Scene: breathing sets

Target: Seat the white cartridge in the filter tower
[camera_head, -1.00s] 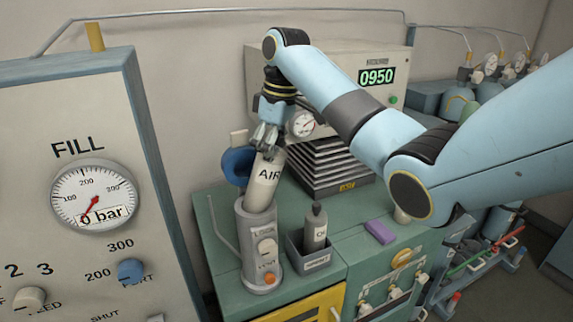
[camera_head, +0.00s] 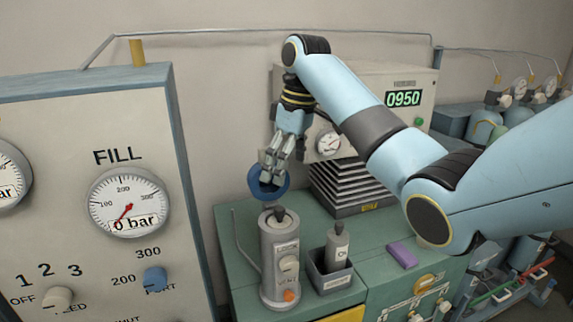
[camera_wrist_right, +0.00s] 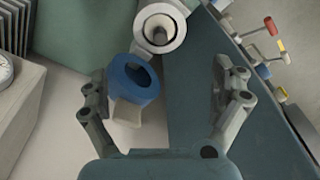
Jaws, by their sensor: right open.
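In the right wrist view the tower's mouth (camera_wrist_right: 160,27) shows a pale ring around a grey tip. The white cartridge's AIR-labelled side is not visible; it appears to be down inside the tower, though how deep I cannot tell. My right gripper (camera_head: 270,172) is open and empty, above and behind the tower, apart from it. It also shows in the right wrist view (camera_wrist_right: 162,80). My left gripper is out of view.
A blue ring (camera_head: 255,187) lies behind my right fingers and between them in the right wrist view (camera_wrist_right: 127,88); contact is unclear. A small grey bottle (camera_head: 337,249) stands in a holder right of the tower. A purple block (camera_head: 402,254) lies farther right. The FILL panel (camera_head: 112,258) stands left.

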